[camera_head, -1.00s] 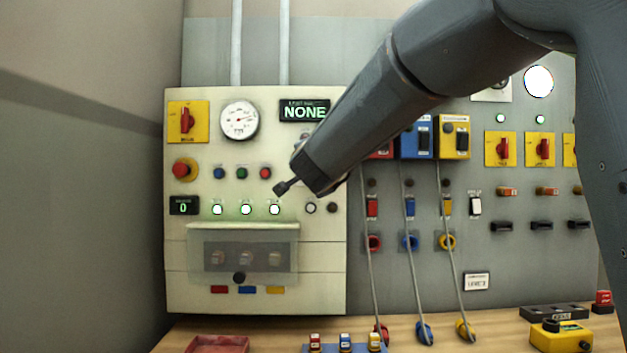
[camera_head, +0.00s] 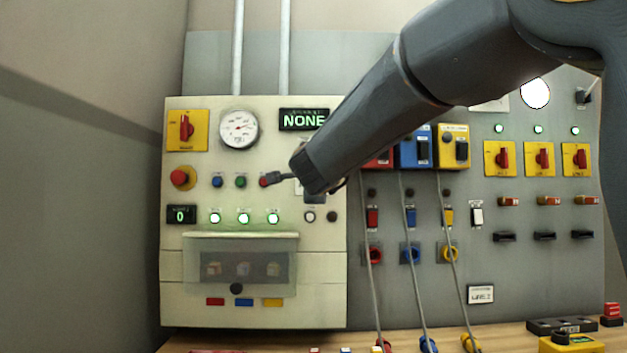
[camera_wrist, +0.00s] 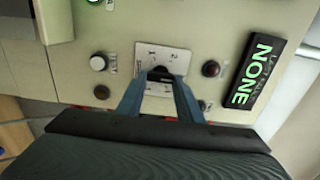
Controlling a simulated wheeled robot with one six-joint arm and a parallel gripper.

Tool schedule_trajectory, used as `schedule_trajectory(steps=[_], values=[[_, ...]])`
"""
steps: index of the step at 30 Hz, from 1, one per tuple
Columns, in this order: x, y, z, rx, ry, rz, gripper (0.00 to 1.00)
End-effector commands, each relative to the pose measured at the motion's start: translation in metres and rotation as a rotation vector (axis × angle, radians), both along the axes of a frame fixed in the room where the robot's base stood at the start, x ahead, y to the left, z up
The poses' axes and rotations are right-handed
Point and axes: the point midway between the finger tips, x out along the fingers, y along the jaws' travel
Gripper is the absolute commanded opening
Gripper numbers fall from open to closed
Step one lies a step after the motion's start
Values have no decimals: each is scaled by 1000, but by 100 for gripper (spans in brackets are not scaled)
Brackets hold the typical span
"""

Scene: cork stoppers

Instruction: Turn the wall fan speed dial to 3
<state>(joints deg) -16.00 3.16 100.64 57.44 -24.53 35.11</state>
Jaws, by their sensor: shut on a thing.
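The fan speed dial (camera_wrist: 160,72) is a dark knob on a white plate (camera_wrist: 145,52) with small markings in the wrist view. My gripper (camera_wrist: 160,82) is shut on the dial, a finger on each side. The dial's pointer and setting cannot be read past the fingers. My arm hides most of the dial there.
A lit NONE display (camera_head: 304,120) is above the dial. A red button (camera_head: 263,181), a white button (camera_head: 310,217) and a dark knob (camera_head: 332,216) are close by. A clear-covered box (camera_head: 240,262) juts out below. Hanging cables (camera_head: 408,260) are to the right.

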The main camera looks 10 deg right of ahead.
Motion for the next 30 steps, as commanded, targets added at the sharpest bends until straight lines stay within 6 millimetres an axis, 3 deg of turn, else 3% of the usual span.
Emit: schedule_trajectory(steps=[6,7,10,20,30], values=[[0,1,0,-1,1,1,10],[0,1,0,-1,1,1,36],[0,0,0,-1,1,1,52],[-2,0,0,-1,0,1,52],[-48,5,1,0,-1,3,52]])
